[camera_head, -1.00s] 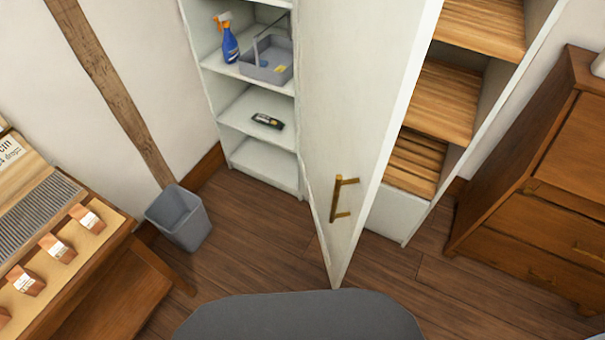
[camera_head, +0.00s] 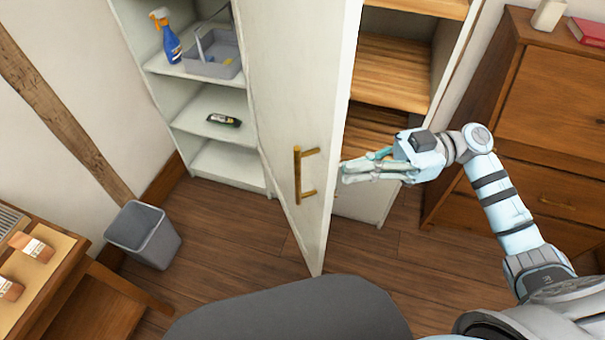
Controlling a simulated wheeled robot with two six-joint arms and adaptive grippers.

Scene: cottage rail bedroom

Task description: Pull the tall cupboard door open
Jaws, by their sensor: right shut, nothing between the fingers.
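The tall cupboard door (camera_head: 298,100) is white and stands swung out from the cupboard, its free edge toward me. Its brass bar handle (camera_head: 298,175) is on the face that looks left. The cupboard interior (camera_head: 215,112) shows open shelves to the left of the door. My right gripper (camera_head: 343,172) is just right of the door's edge, on the side away from the handle. Its fingers are shut and empty; I cannot tell whether they touch the door. My left gripper is not in view.
A blue spray bottle (camera_head: 168,40) and a grey caddy (camera_head: 212,58) stand on a cupboard shelf. A grey bin (camera_head: 143,235) is on the floor at left. A wooden dresser (camera_head: 540,140) stands at right. Open slatted shelves (camera_head: 390,75) are behind the door.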

